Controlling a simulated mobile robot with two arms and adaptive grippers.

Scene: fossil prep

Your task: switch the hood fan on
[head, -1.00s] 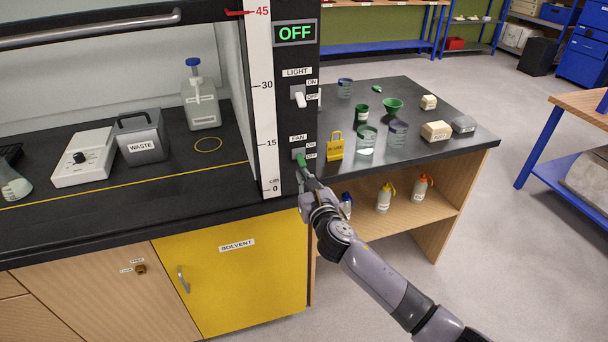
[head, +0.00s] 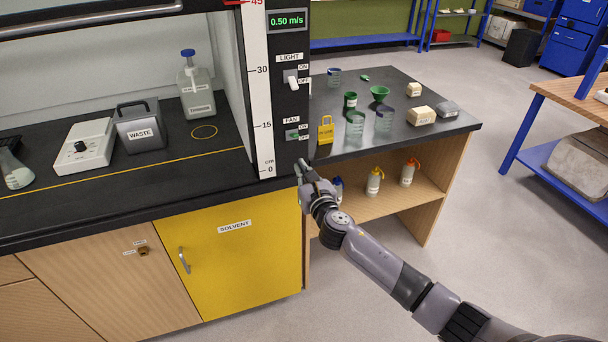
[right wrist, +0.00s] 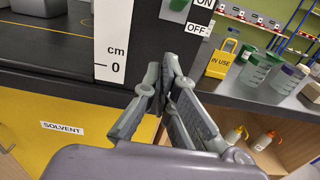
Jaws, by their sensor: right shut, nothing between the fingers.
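The fan switch (head: 293,134) is a small green-tipped lever under the FAN label on the dark hood post; it also shows at the top of the right wrist view (right wrist: 178,5). I cannot tell its exact tilt between the ON and OFF labels. The display (head: 287,20) above reads 0.50 m/s in green. My right gripper (head: 303,166) is shut and empty, below the switch and apart from it, by the counter's front edge. In the right wrist view its fingers (right wrist: 165,75) are in front of the post. My left gripper is out of view.
The white light switch (head: 291,80) sits higher on the post. The yellow solvent cabinet (head: 240,265) is below.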

